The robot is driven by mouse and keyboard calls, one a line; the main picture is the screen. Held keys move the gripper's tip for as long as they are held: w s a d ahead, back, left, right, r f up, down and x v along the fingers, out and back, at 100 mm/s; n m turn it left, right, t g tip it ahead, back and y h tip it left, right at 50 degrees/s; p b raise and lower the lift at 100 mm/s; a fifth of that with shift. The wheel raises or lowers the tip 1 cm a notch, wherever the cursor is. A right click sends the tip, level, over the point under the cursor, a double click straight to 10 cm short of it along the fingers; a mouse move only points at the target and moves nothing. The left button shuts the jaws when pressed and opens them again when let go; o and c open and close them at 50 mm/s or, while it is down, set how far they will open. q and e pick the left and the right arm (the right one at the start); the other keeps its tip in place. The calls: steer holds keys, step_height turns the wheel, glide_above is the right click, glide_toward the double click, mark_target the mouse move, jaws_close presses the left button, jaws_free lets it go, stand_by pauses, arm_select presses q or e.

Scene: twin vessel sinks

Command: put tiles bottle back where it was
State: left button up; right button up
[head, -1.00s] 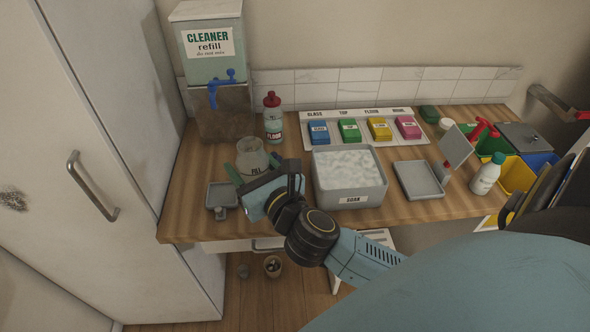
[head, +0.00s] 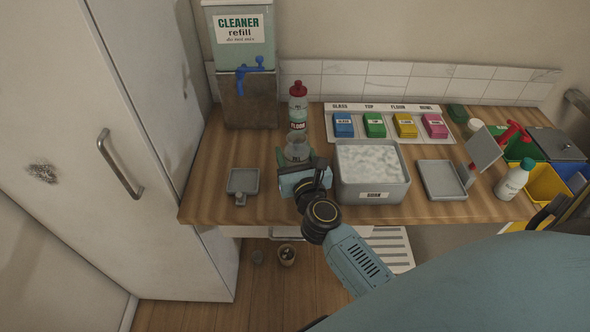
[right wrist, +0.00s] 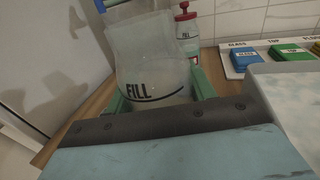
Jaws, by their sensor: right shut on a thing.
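My right gripper (head: 296,160) is shut on a clear jug (head: 297,147) marked FILL. In the right wrist view the jug (right wrist: 155,70) stands between the green fingers and looks slightly tilted. I cannot tell whether it touches the counter. A bottle with a red cap (head: 298,108) stands behind the jug, near the dispenser; it also shows partly hidden in the right wrist view (right wrist: 186,38). A white bottle with a teal cap (head: 512,181) stands at the right. No label clearly reads TILES. My left gripper is out of view.
A cleaner refill dispenser (head: 240,60) with a blue tap stands at the back left. A grey tub (head: 372,192) of foam is right of my gripper. Coloured blocks sit on a labelled board (head: 388,136). A small grey tray (head: 243,180) lies left, with bare counter around it.

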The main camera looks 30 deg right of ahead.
mark_target(295, 163)
step_height(295, 163, down, 3)
steer(key=shift+f+b, duration=0.15)
steer(key=shift+b, duration=0.95)
steer(key=shift+f, duration=0.15)
steer(key=shift+f+b, duration=0.2)
steer(key=shift+b, duration=0.1)
steer(key=o, duration=1.2)
steer(key=shift+o, duration=0.2)
steer(key=shift+r, duration=0.1)
